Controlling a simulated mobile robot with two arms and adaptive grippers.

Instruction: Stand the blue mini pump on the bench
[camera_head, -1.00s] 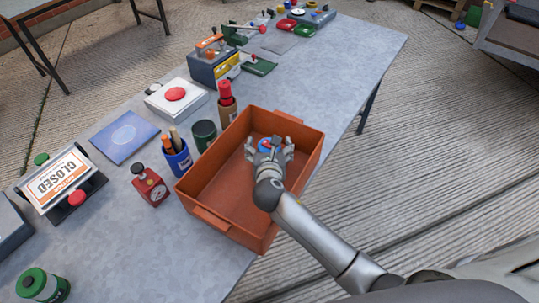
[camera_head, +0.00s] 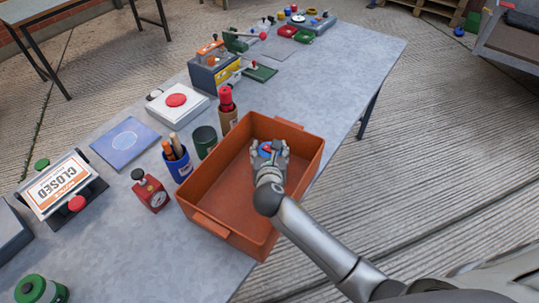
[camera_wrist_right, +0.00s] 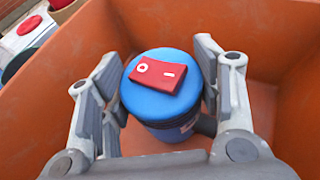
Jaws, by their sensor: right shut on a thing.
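The blue mini pump (camera_wrist_right: 152,103) is a blue cylinder with a red rocker switch on its flat top. It stands roughly upright inside the orange crate (camera_head: 222,198). In the head view only a little of the pump (camera_head: 266,148) shows between the fingers. My right gripper (camera_head: 269,150) reaches down into the crate and is shut on the pump, one finger on each side in the right wrist view (camera_wrist_right: 160,92). The pump's base is hidden, so I cannot tell whether it touches the crate floor. My left gripper is not in view.
The crate walls surround my right gripper.

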